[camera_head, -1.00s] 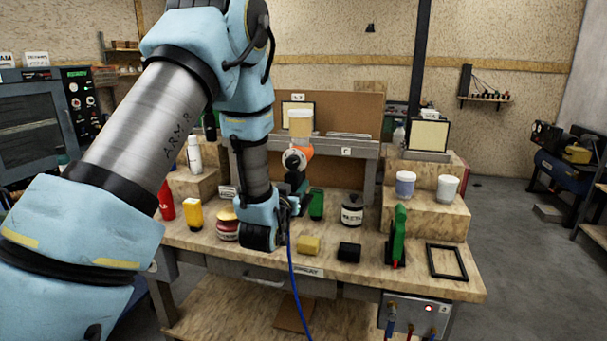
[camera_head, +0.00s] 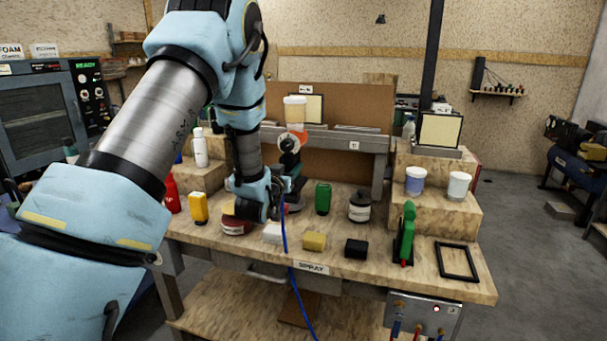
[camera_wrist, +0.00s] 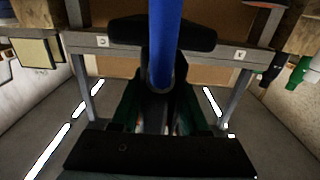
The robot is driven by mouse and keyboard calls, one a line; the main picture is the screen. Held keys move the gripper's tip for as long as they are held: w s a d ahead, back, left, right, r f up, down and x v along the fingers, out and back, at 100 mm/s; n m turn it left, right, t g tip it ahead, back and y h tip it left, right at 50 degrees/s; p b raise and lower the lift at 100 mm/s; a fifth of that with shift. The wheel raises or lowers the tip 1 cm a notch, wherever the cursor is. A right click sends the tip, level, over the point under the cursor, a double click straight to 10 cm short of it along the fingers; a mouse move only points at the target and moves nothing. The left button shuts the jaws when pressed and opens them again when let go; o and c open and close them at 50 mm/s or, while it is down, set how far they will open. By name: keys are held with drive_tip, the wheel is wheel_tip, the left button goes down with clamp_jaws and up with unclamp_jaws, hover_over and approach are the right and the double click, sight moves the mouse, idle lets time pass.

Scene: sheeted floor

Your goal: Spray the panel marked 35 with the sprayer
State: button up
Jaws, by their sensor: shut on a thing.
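My gripper (camera_head: 283,188) is shut on the sprayer, which is upright above the spray bench. The sprayer has a pale cup (camera_head: 295,110) on top, an orange ring (camera_head: 291,139) and a dark body (camera_head: 289,160). Its blue hose (camera_head: 286,238) hangs down in front of the bench and crosses the top of the wrist view (camera_wrist: 165,45). My wrist partly hides the grip. A cream panel in a dark frame (camera_head: 440,132) stands on the right step; another (camera_head: 313,106) is partly hidden behind the cup. I cannot read 35 on any panel.
Two cups (camera_head: 415,181) stand on the right step. A grey rack (camera_head: 335,140) spans the back.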

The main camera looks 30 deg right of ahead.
drive_tip(key=w+a+b, duration=0.3)
drive_tip(key=w+a, duration=0.6)
drive_tip(key=a, duration=0.1)
drive_tip(key=shift+w+a, duration=0.2)
drive_tip(key=shift+w, duration=0.2)
drive_tip(key=shift+r, duration=0.1)
